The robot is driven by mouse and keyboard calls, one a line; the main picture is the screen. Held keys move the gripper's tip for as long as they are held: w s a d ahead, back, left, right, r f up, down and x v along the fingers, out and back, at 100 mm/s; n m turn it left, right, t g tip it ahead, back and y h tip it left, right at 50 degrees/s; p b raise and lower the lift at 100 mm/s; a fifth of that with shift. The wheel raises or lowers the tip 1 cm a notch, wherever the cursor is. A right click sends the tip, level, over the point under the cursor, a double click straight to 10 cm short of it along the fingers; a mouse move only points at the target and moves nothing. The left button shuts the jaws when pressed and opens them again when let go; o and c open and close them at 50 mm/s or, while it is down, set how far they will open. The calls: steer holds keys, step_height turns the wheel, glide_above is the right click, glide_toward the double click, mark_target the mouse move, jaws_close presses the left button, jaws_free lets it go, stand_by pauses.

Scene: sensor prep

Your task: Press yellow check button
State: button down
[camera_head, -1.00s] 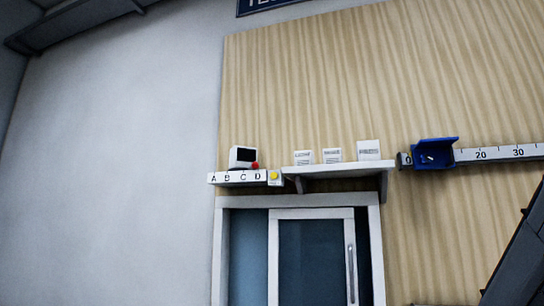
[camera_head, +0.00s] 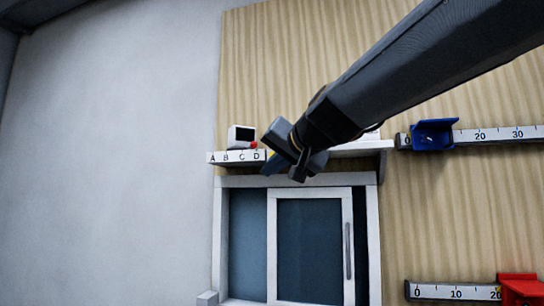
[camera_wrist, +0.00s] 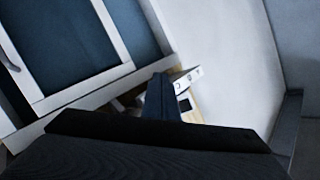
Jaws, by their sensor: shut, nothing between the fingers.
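The yellow button shows only as a small sliver (camera_head: 271,154) at the right end of the white strip lettered A to D (camera_head: 232,157). The rest of it is hidden behind my gripper. My gripper (camera_head: 270,168) is shut and empty, and overlaps the button's spot in the head view. I cannot tell whether it touches the button. In the wrist view the shut fingers (camera_wrist: 160,97) point at the lettered strip (camera_wrist: 187,75); the yellow button cannot be made out there.
A white device with a dark screen (camera_head: 242,135) and a red knob (camera_head: 253,145) stands on the strip. A sliding-door cabinet (camera_head: 310,240) is below. A blue holder (camera_head: 433,133) and a red one (camera_head: 520,288) sit on rulers at right.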

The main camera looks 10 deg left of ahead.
steer(key=shift+y, duration=0.7)
steer(key=r, duration=0.1)
steer(key=s+a+r, duration=0.1)
steer(key=r, duration=0.1)
steer(key=a+r, duration=0.1)
steer(key=r, duration=0.1)
steer(key=shift+s+r, duration=0.15)
steer(key=shift+s, duration=0.25)
steer(key=w+b, duration=0.2)
steer(key=w, duration=0.6)
steer(key=shift+w+d+b, duration=0.35)
steer(key=shift+w, duration=0.05)
steer(key=shift+w, duration=0.1)
stand_by(0.8)
steer(key=shift+w, duration=0.3)
